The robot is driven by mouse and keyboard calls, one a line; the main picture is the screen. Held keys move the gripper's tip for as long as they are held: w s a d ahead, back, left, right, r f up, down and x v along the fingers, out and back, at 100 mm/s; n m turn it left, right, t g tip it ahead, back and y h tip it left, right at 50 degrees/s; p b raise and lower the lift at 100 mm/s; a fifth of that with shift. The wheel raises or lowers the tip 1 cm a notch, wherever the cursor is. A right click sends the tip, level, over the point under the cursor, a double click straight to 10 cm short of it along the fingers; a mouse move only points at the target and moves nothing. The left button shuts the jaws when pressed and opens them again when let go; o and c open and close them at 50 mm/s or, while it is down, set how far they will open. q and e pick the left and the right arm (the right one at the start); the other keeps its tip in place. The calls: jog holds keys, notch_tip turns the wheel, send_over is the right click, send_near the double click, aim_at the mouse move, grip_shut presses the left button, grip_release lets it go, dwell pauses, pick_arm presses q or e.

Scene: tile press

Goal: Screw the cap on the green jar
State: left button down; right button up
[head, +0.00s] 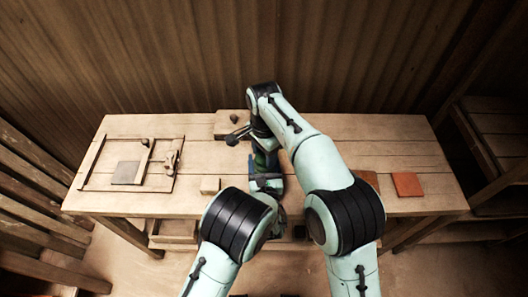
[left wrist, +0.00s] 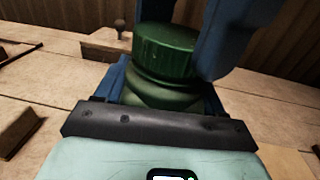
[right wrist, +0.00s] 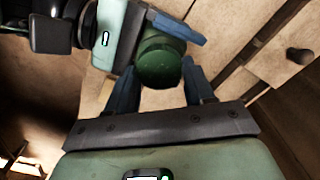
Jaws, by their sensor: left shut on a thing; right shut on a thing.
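The green jar (left wrist: 160,97) stands upright on the table, its lower body hidden. My left gripper (head: 268,180) is shut around its body; the blue fingers show beside it in the left wrist view. A ridged dark green cap (left wrist: 165,52) sits on top of the jar and looks about level; whether its thread is engaged cannot be told. The cap also shows from above in the right wrist view (right wrist: 160,65). My right gripper (right wrist: 160,83) is shut on the cap from above, one blue finger on each side. In the head view my arms mostly cover the jar.
A wooden frame (head: 82,179) with a grey tile (head: 126,173) lies on the table at the left. An orange tile (head: 407,184) lies at the right. A small wooden block (head: 210,185) is left of the jar; a wooden board (head: 228,122) lies behind. The table's right rear is clear.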

jog(key=m, duration=0.4)
jog(key=shift+m, duration=0.4)
jog(key=m, duration=0.4)
jog(key=shift+m, duration=0.4)
jog(key=m, duration=0.4)
jog(key=shift+s+m, duration=0.1)
jog(key=shift+m, duration=0.2)
jog(key=m, duration=0.4)
jog(key=shift+m, duration=0.4)
jog(key=o, duration=1.1)
jog(key=shift+c, duration=0.2)
jog(key=shift+r, duration=2.25)
jog(key=shift+c, duration=0.3)
